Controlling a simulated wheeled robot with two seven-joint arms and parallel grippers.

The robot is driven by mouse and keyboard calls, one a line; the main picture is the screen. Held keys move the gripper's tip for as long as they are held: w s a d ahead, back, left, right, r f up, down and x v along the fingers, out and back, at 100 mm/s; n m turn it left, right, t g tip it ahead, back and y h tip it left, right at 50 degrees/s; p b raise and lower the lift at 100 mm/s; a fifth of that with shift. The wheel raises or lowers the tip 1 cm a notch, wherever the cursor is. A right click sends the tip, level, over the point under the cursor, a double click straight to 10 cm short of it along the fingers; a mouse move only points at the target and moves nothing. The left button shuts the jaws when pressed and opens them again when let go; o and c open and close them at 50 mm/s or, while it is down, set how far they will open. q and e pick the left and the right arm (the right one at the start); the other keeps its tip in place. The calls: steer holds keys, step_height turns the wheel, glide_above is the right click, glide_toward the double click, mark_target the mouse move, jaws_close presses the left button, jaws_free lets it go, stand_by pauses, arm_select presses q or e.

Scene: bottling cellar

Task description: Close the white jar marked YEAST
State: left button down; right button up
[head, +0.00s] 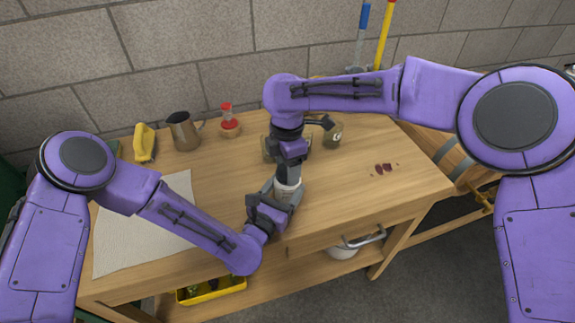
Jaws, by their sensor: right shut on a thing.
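The white jar (287,191) stands near the front edge of the wooden bench, mostly hidden by my grippers. Its YEAST marking cannot be read from here. My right gripper (289,177) points straight down at the top of the jar and is shut on what appears to be its lid; the fingers hide most of it. I cannot tell how the lid sits on the rim. My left gripper (279,197) is low at the front of the jar, with its fingers around the jar's sides. Whether they press on it is not clear.
Behind stand a metal pitcher (183,131), a red-topped item (229,123), a yellow object (145,143) and a jar with a round dark mark (334,134). A pale cloth (143,240) covers the bench's left. Dark red bits (383,168) lie right, where the bench is mostly clear.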

steer(key=m, duration=0.4)
steer(key=shift+m, duration=0.3)
steer(key=m, duration=0.3)
steer(key=shift+m, duration=0.3)
steer(key=m, duration=0.6)
steer(key=o, duration=1.2)
steer(key=shift+o, duration=0.2)
step_height(320, 180, up, 12)
